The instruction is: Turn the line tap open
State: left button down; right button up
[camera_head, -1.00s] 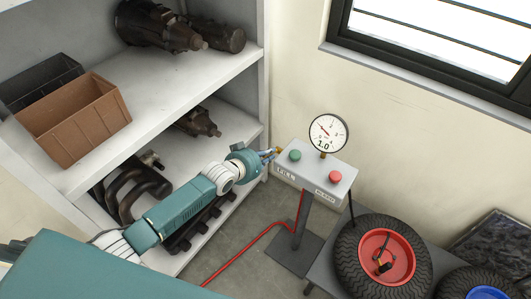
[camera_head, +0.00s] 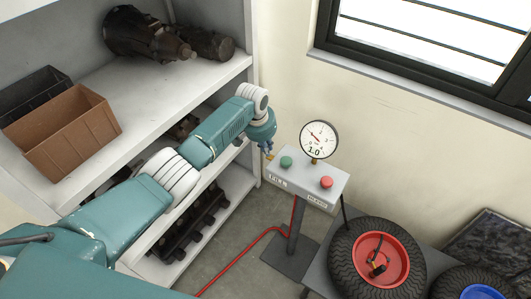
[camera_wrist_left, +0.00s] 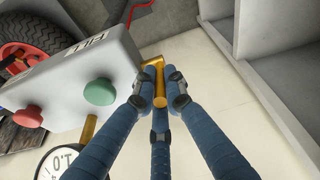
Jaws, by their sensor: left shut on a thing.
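The line tap is a small brass lever (camera_wrist_left: 159,86) on the left end of the grey control box (camera_head: 318,187). In the head view only a bit of brass (camera_head: 270,157) shows below my gripper. My left gripper (camera_head: 267,148) reaches down to it from above. In the left wrist view its blue fingers (camera_wrist_left: 157,90) are closed around the lever, two at its sides and one below it in the picture. The lever points down in that picture, away from its brass body at the box's edge. My right gripper is not in view.
The box carries a green button (camera_head: 286,162), a red button (camera_head: 326,182) and a pressure gauge (camera_head: 319,140). A shelf unit (camera_head: 240,65) stands close on the left. A tyre with a red rim (camera_head: 345,245) lies to the right. A red hose (camera_head: 240,264) crosses the floor.

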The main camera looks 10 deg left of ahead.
pick_arm(q)
jog(key=shift+w+d+g+b, duration=0.1)
jog(key=shift+w+g+b, duration=0.15)
jog(key=shift+g+b, duration=0.2)
dwell(0.3)
jog(key=c, duration=2.1)
grip_release()
jog(key=r, duration=0.4)
jog(key=s+r, duration=0.1)
jog(key=r, duration=0.2)
jog(key=s+r, duration=0.1)
jog(key=r, duration=0.3)
jog(key=shift+a+r, duration=0.35)
